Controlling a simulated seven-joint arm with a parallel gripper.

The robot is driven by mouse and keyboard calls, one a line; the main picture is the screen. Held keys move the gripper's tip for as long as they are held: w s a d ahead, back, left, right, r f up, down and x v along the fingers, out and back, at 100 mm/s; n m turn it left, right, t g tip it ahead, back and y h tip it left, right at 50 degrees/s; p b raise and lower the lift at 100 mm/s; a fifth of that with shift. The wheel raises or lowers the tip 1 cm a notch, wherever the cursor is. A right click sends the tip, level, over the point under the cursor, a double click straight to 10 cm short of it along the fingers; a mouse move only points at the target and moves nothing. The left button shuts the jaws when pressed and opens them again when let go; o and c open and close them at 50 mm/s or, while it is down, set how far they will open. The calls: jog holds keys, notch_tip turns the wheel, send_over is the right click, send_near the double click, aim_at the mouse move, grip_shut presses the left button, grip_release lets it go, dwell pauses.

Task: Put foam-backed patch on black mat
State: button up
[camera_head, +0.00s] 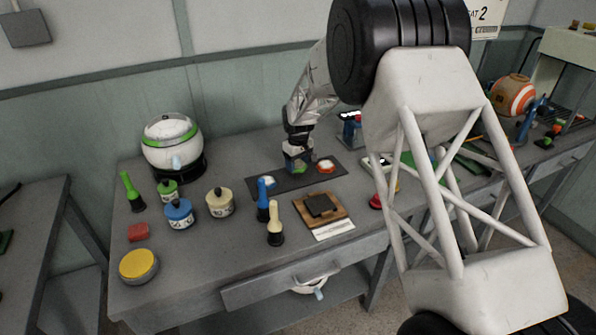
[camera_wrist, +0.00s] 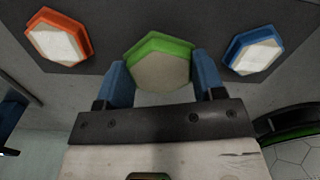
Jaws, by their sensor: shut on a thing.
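My gripper (camera_head: 298,160) is low over the long black mat (camera_head: 340,168) at the back middle of the table. In the wrist view my gripper (camera_wrist: 160,65) has its blue fingers shut on a green-rimmed hexagonal patch (camera_wrist: 158,70) with a plain beige face. An orange-rimmed patch (camera_wrist: 58,43) and a blue-rimmed patch (camera_wrist: 252,54), both with whiter faces, lie on the mat on either side. They also show in the head view, blue (camera_head: 267,183) at left and orange (camera_head: 325,166) at right. I cannot tell whether the held patch touches the mat.
A wooden board with a dark square pad (camera_head: 320,205) lies in front of the mat, beside blue (camera_head: 263,200) and cream (camera_head: 274,225) handled tools. Several lidded pots and a white cooker (camera_head: 172,145) stand at left. My arm hides part of the table's right side.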

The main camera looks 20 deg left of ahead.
aim_at(298, 165)
jog(key=shift+f, duration=1.75)
jog(key=shift+f, duration=0.1)
jog(key=o, duration=0.9)
notch_tip(298, 165, up, 12)
jog(key=shift+r, duration=0.1)
jog(key=shift+d, duration=0.1)
